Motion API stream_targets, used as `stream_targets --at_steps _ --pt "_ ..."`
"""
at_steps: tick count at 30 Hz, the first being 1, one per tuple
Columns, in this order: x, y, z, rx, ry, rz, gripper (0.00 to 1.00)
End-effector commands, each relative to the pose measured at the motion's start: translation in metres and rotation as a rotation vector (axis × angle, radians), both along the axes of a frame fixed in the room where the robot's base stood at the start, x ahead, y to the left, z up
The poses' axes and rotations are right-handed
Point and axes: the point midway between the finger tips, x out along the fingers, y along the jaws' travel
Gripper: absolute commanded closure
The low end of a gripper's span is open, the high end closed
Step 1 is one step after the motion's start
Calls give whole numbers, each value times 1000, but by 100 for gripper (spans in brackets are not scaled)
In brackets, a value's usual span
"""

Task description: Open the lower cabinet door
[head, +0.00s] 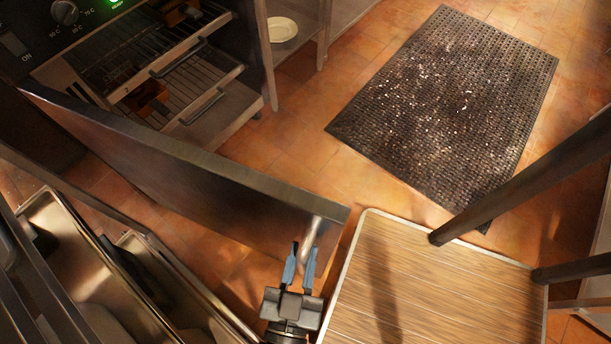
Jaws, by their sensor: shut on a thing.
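The cabinet door (200,185) is a dark panel with a metallic top edge. It stands swung out from the cabinet, running from the upper left to the lower middle. A silver bar handle (313,230) is at its free end. My gripper (302,258), with blue-grey fingers, is shut on the handle from below in the picture. Behind the door, the open cabinet (235,110) shows wire racks with handles and some brown items. The lower part of the door's face and its hinge are partly hidden.
A wooden-topped table (430,300) with a pale rim stands right of my gripper, close to the door's free end. Metal trays (60,240) are at lower left. A dark perforated mat (450,100) lies on the tiled floor. A plate (282,29) is on a shelf.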

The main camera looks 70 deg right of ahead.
Motion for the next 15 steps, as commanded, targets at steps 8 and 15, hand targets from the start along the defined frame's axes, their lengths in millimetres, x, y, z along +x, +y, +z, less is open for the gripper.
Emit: stream_targets --at_steps 8,15 --pt "-2 0 -2 3 4 -4 100" --pt "-2 0 -1 3 3 -3 59"
